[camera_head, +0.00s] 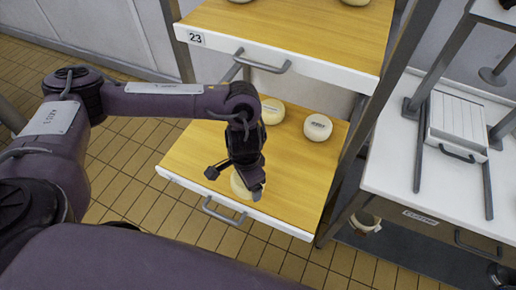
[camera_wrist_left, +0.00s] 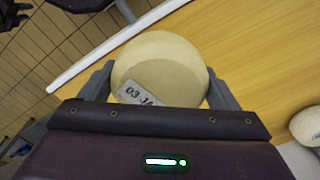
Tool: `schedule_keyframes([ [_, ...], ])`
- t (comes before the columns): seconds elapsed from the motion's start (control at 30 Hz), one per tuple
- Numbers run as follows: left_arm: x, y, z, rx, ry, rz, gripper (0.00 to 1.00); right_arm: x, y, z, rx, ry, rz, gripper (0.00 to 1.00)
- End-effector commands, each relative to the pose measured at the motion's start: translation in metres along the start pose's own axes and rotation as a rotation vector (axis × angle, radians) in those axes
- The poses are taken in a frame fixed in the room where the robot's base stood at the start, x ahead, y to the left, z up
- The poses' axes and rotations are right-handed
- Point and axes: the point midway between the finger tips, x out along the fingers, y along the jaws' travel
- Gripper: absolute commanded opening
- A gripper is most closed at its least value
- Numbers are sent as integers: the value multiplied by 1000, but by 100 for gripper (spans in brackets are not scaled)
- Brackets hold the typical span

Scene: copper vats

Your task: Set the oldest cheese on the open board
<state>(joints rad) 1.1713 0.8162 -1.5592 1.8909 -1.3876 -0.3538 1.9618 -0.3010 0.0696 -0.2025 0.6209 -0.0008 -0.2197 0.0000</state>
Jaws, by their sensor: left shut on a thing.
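My left gripper (camera_head: 237,184) is over the front part of the lower pulled-out board (camera_head: 290,206). It is shut on a round pale cheese (camera_head: 240,187), which the fingers flank on both sides in the left wrist view (camera_wrist_left: 160,68). A label on this cheese reads "03 J", with the rest cut off by the gripper. Whether it touches the board is hard to tell. Two more cheeses stand on the same board behind it: one at the back (camera_head: 271,112) and one with dark print at the right (camera_head: 317,127). My right gripper is not in view.
An upper board (camera_head: 290,25) marked 23 holds two cheeses at its back edge and overhangs the lower one. A metal rack post stands at the right. Further right, a white counter (camera_head: 390,165) carries a white press-like device (camera_head: 457,122).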

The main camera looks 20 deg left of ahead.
Motion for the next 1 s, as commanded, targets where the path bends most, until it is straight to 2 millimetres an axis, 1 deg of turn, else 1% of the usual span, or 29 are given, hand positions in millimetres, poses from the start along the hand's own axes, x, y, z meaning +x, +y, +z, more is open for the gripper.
schedule_keyframes([
  [0.03,0,-1,-11,118,5,-2,48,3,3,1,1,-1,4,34],
  [0.3,-3,-10,-53,801,4,-1,48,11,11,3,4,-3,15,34],
  [0.4,-5,-12,-66,1017,4,0,48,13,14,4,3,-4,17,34],
  [0.5,-7,-13,-75,1184,6,3,48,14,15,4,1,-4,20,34],
  [0.6,-8,-13,-81,1297,7,6,48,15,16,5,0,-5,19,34],
  [0.7,-9,-13,-84,1359,8,6,48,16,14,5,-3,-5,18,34],
  [0.87,-5,-13,-85,1382,8,7,48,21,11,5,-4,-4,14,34],
  [1.0,4,-13,-85,1381,7,6,48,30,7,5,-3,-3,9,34],
])
